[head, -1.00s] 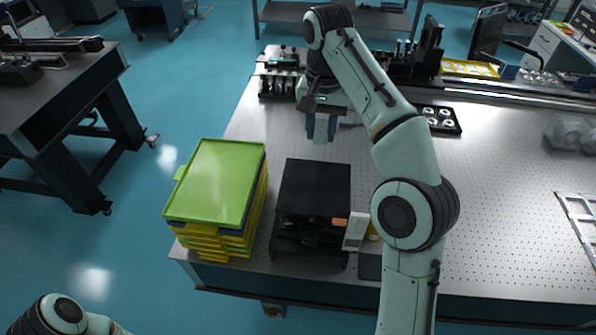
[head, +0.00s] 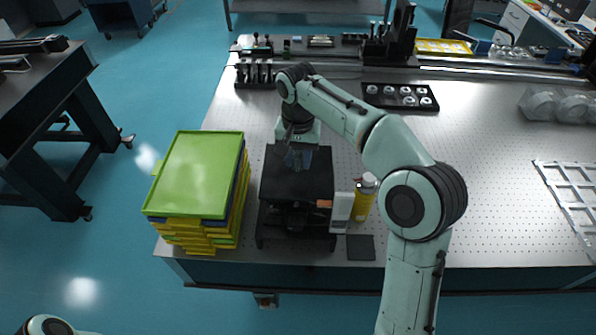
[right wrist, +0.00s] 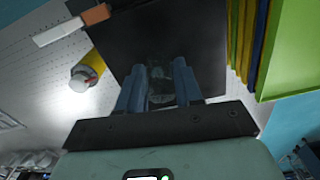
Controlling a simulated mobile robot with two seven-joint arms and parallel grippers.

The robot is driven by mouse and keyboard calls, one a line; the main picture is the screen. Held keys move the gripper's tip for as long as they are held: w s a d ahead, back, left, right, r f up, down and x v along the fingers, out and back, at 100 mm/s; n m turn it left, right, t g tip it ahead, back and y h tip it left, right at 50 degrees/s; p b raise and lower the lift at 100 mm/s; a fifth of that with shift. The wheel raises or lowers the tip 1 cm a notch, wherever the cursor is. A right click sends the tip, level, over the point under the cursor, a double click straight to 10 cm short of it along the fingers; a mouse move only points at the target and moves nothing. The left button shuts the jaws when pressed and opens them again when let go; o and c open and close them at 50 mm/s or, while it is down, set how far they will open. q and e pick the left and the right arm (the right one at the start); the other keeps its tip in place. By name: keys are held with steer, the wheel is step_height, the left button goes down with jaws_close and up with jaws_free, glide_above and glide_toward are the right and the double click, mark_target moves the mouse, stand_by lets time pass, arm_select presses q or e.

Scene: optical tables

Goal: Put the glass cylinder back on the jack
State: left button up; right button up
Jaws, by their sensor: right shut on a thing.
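The jack (head: 282,184) is a black stand with a flat square top near the front edge of the table, right of the stacked trays. My right gripper (head: 299,160) points down over the back part of the jack's top. In the right wrist view its blue fingers (right wrist: 159,88) are shut on the clear glass cylinder (right wrist: 160,84), with the black jack top (right wrist: 196,42) behind it. The cylinder is see-through and mostly hidden by the fingers. I cannot tell whether it touches the jack top. My left gripper is out of view.
A stack of yellow trays with a green top tray (head: 196,172) stands close left of the jack. A yellow bottle (head: 364,198) and a white-and-orange item (head: 341,210) stand at its right. A dark pad (head: 360,247) lies in front. The table's right middle is clear.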

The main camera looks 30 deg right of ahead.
mark_target(297, 177)
steer(key=shift+w+f, duration=0.15)
steer(key=shift+f, duration=0.1)
step_height(297, 177, down, 4)
steer(key=shift+w+r+b, duration=0.15)
steer(key=shift+r+b, duration=0.05)
steer(key=shift+b, duration=0.15)
steer(key=shift+f, duration=0.2)
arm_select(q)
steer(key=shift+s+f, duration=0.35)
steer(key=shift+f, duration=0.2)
arm_select(e)
steer(key=shift+f, duration=0.2)
steer(key=o, duration=1.1)
